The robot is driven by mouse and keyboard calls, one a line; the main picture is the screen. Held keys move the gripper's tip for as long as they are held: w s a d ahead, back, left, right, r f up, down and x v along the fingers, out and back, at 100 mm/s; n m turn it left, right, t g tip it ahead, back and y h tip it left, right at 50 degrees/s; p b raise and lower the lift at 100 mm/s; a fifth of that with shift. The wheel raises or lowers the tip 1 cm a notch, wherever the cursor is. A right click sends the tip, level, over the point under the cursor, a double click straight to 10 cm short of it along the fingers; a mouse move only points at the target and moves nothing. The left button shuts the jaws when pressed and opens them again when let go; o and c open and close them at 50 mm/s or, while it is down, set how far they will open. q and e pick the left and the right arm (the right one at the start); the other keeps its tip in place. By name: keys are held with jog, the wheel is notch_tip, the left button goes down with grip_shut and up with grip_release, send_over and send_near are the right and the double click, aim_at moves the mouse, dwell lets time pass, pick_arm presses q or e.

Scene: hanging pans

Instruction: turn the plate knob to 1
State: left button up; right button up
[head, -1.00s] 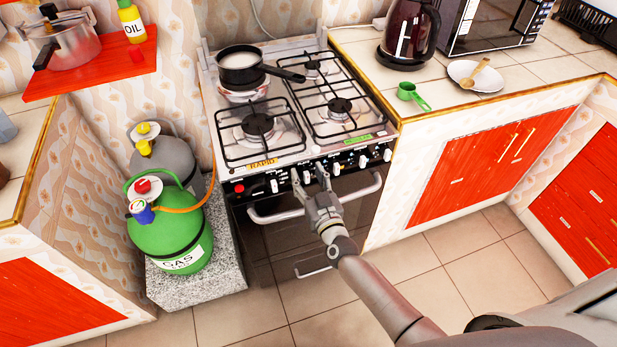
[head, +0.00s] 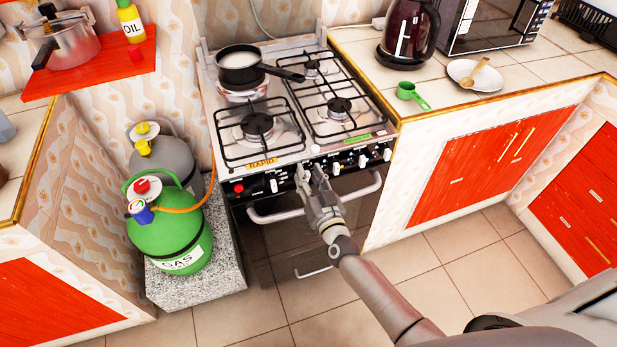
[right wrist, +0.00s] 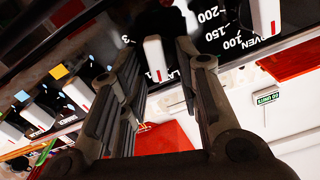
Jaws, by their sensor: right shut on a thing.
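The plate knob (right wrist: 154,55) is a white bar-shaped knob with a red mark at one end, on the stove's black front panel. In the right wrist view it stands between the two fingers of my right gripper (right wrist: 158,58). Lettering beside it is partly hidden by a finger. In the head view my right gripper (head: 311,171) is at the left-middle part of the panel, shut on this knob, which the fingers mostly cover there. The stove (head: 290,155) stands against the wall. My left gripper is not in view.
Other white knobs sit along the panel, one (head: 274,186) to the left and one (head: 363,160) to the right; the oven knob (right wrist: 265,17) is close by. The oven handle (head: 270,216) runs just below. A black pan (head: 240,68) rests on a rear burner. A green gas cylinder (head: 170,235) stands left.

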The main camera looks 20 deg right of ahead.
jog(key=m, duration=0.3)
jog(key=m+b, duration=0.1)
jog(key=m, duration=0.1)
jog(key=shift+d+f+m, duration=0.25)
jog(key=shift+d+m, duration=0.05)
dwell(0.4)
jog(key=o, duration=0.9)
jog(key=s, duration=1.2)
jog(key=shift+d, duration=0.25)
